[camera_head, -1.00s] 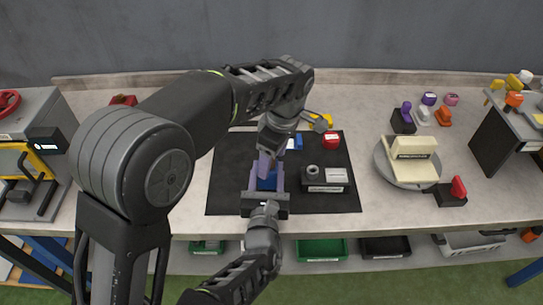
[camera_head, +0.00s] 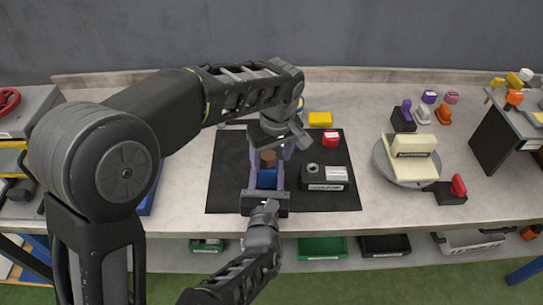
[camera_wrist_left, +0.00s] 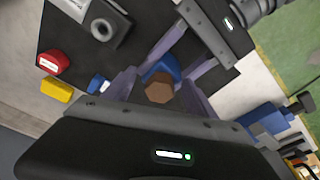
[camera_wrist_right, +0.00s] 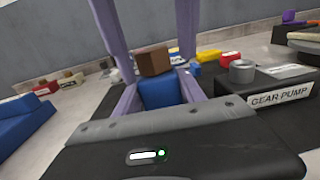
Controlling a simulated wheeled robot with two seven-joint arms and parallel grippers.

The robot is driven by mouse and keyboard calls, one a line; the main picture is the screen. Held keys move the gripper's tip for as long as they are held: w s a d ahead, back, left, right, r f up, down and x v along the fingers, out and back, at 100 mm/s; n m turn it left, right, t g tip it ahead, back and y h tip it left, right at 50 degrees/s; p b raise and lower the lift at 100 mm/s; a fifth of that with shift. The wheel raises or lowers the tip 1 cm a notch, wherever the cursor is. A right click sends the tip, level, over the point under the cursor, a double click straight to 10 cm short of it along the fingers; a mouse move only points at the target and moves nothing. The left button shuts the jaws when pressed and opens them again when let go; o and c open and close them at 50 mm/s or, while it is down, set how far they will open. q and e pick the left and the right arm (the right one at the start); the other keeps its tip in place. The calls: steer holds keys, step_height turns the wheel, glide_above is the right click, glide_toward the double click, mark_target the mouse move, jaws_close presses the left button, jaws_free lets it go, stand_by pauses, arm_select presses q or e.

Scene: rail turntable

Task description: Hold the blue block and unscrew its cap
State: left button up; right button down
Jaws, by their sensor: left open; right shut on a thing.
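The blue block (camera_head: 267,179) stands upright over the black mat, between the purple fingers of my right gripper (camera_head: 267,177), which is shut on it. The brown cap (camera_head: 268,158) sits on top of the block. It also shows in the left wrist view (camera_wrist_left: 159,92) and the right wrist view (camera_wrist_right: 152,60), where it looks turned relative to the block (camera_wrist_right: 160,92). My left gripper (camera_head: 270,152) is open above, its fingers spread on either side of the cap with visible gaps. In the left wrist view the block (camera_wrist_left: 166,67) is partly hidden behind the cap.
The gear pump box (camera_head: 325,184) stands just right of the block on the mat (camera_head: 230,170). A red piece (camera_head: 331,138) and a yellow block (camera_head: 320,119) lie behind it. A turntable (camera_head: 393,178) with a cream part stands farther right. The mat's left side is clear.

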arm_select(q)
steer(key=m, duration=0.4)
steer(key=shift+s+a+h, duration=0.15)
steer(key=shift+a+h, duration=0.05)
steer(key=shift+h, duration=0.1)
steer(key=shift+m, duration=1)
steer(key=shift+a, duration=0.35)
steer(key=shift+c, duration=0.3)
jaws_close()
